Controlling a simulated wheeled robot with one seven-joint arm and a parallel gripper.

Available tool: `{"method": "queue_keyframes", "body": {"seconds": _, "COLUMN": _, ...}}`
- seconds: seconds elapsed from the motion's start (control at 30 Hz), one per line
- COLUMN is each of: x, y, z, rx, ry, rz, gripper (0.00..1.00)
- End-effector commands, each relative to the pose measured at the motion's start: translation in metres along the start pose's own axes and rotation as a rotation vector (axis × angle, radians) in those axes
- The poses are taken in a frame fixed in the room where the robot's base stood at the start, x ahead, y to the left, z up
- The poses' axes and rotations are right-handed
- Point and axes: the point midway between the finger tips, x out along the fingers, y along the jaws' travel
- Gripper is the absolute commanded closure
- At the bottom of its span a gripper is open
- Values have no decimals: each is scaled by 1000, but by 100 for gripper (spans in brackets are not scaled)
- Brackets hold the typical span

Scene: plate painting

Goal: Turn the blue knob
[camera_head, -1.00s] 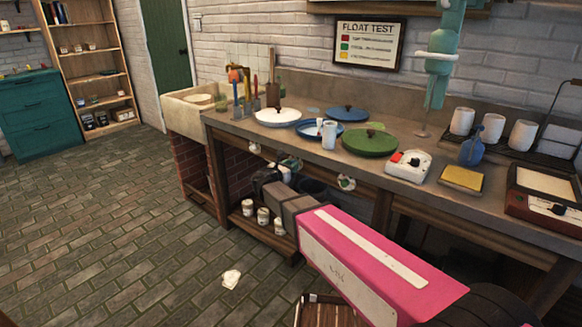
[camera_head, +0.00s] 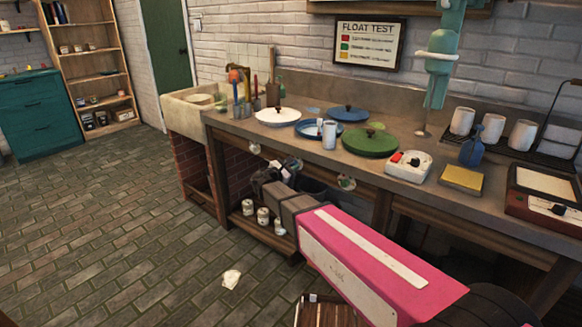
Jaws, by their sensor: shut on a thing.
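Three round, patterned pale knobs sit along the front of the wooden bench below its top: a left knob (camera_head: 254,148), a middle knob (camera_head: 293,164) and a right knob (camera_head: 346,182). They are small in view, and I cannot clearly tell which one is blue. My gripper (camera_head: 283,170) is dark and reaches up to the middle knob. It is shut on that knob, with its fingers hiding part of it. The left and right knobs stand free on either side.
The bench top (camera_head: 400,148) above holds plates, lidded dishes, cups and a blue bottle (camera_head: 472,150). Several small cans (camera_head: 263,217) stand on the low shelf under my gripper. A white scrap (camera_head: 231,279) lies on the open brick floor at left.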

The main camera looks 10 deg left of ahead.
Motion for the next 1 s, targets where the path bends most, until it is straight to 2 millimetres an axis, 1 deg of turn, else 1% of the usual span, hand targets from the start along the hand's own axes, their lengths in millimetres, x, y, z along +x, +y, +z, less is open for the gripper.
{"method": "queue_keyframes", "body": {"seconds": 0.2, "x": 0, "y": 0, "z": 0, "rx": 203, "ry": 0, "rz": 0, "gripper": 92}}
{"method": "queue_keyframes", "body": {"seconds": 0.5, "x": 0, "y": 0, "z": 0, "rx": 429, "ry": 0, "rz": -1, "gripper": 92}}
{"method": "queue_keyframes", "body": {"seconds": 0.73, "x": 0, "y": 0, "z": 0, "rx": 535, "ry": 1, "rz": -1, "gripper": 92}}
{"method": "queue_keyframes", "body": {"seconds": 1.0, "x": -1, "y": 0, "z": 0, "rx": 582, "ry": 1, "rz": -1, "gripper": 92}}
